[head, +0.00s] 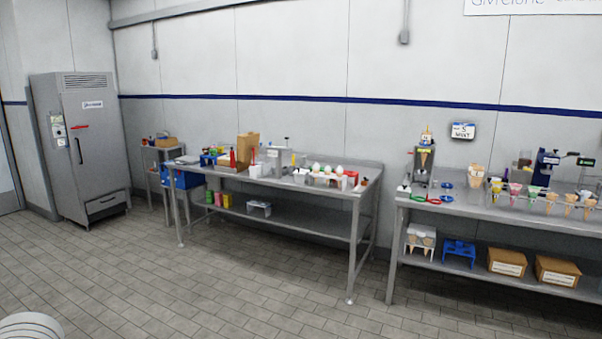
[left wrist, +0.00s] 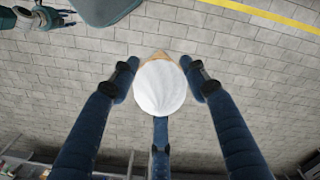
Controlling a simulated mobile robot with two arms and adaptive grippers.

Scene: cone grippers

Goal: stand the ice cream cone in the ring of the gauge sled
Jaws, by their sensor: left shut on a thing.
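The ice cream cone (left wrist: 160,90) shows in the left wrist view as a white rounded scoop with a sliver of tan cone at its upper edge. My left gripper (left wrist: 159,64) is shut on it, with dark blue fingers around it on both sides and one below. Tiled floor lies beneath. What seems to be my right gripper (left wrist: 38,18) shows at the top left corner of that view; its jaw state is unclear. Neither gripper shows in the head view. I cannot make out for sure which object is the gauge sled or its ring.
In the head view, a right steel table (head: 470,212) carries a grey stand (head: 421,172) with a cone shape, coloured rings and a row of cones. A middle table (head: 290,183) holds tubs and bottles. A steel fridge (head: 88,150) stands left. The floor before the tables is clear.

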